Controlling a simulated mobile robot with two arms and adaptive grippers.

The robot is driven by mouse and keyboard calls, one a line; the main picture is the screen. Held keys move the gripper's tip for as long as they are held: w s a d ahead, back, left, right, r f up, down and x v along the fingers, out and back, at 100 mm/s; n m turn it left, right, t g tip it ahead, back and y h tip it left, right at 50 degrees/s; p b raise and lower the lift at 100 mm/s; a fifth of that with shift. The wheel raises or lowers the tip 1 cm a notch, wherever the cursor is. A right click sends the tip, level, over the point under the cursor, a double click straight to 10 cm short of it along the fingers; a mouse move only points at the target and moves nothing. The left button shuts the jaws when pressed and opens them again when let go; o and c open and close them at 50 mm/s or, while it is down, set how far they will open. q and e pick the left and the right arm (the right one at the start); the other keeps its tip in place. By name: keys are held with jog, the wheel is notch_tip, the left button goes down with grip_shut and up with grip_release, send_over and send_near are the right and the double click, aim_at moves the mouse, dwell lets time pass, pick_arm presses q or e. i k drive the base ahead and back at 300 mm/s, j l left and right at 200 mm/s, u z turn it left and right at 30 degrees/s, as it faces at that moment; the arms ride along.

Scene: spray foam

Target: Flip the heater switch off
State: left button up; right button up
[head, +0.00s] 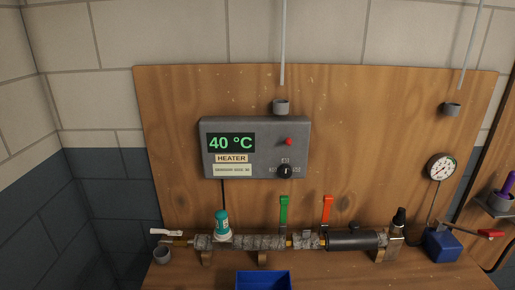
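The grey heater box (302,150) is fixed to the wooden back panel in the head view. Its green display (231,142) reads 40 °C, above a HEATER label (231,158). A black rotary switch (285,171) sits at the lower right of the box, with small labels around it that are too small to read surely. A red light or button (288,141) is above the switch. Neither of my grippers is in view.
Below runs a horizontal pipe with a green-handled valve (283,211), a red-handled valve (327,209), a teal-topped part (221,223) and a black cylinder (352,241). A blue bin (263,281) stands in front. A gauge (441,167) hangs right. Space before the box is clear.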

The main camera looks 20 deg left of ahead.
aim_at(288, 142)
jog(key=i+l+u, duration=0.15)
jog(key=u, duration=0.25)
jog(key=i+l+u, duration=0.15)
jog(key=l+u, duration=0.25)
